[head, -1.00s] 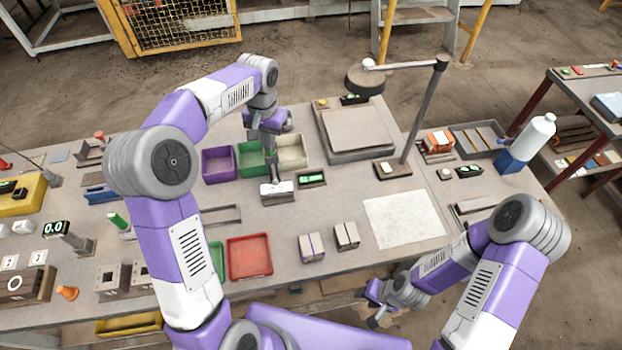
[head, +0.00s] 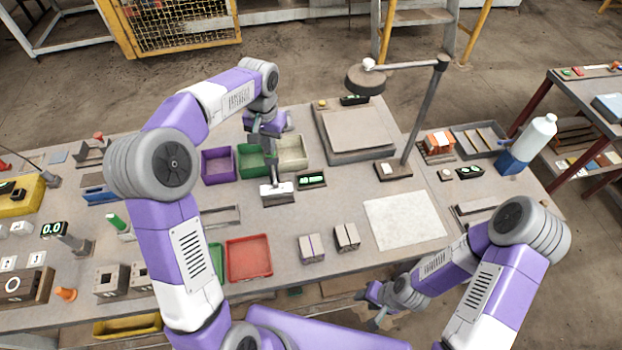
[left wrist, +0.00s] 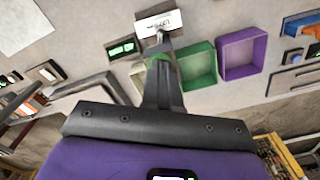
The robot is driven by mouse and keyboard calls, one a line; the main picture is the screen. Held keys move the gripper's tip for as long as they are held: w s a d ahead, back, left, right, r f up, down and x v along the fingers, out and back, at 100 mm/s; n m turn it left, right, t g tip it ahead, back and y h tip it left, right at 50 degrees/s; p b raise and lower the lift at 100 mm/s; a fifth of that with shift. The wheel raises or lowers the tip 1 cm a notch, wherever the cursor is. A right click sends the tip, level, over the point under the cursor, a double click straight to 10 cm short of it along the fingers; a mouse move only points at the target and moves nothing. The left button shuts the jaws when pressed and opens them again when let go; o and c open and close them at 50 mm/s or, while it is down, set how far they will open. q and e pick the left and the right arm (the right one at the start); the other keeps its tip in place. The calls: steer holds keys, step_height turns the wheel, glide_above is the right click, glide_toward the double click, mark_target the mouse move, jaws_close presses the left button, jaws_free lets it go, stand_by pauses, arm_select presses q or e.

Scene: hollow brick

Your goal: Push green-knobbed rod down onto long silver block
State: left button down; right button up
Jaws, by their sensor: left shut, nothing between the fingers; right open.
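The block also shows in the left wrist view (left wrist: 158,23), by the fingertips (left wrist: 163,36). I cannot tell whether they touch. A green patch shows along the fingers in the wrist view; I cannot tell if it is a knob or the tray behind. A green upright rod or knob (head: 115,222) stands far left on the bench, away from both grippers. My right gripper (head: 374,306) is open and empty near the front edge.
Purple (head: 204,176), green (head: 243,171) and cream (head: 304,163) trays stand behind the block. A small green display (head: 311,180) is to its right. A red tray (head: 230,272) and two grey blocks (head: 313,248) (head: 347,237) lie in front. A white sheet (head: 405,219) is at right.

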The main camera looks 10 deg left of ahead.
arm_select(q)
steer(key=shift+r, duration=0.1)
step_height(320, 180, up, 7)
steer(key=p, duration=0.6)
steer(key=shift+p, duration=0.3)
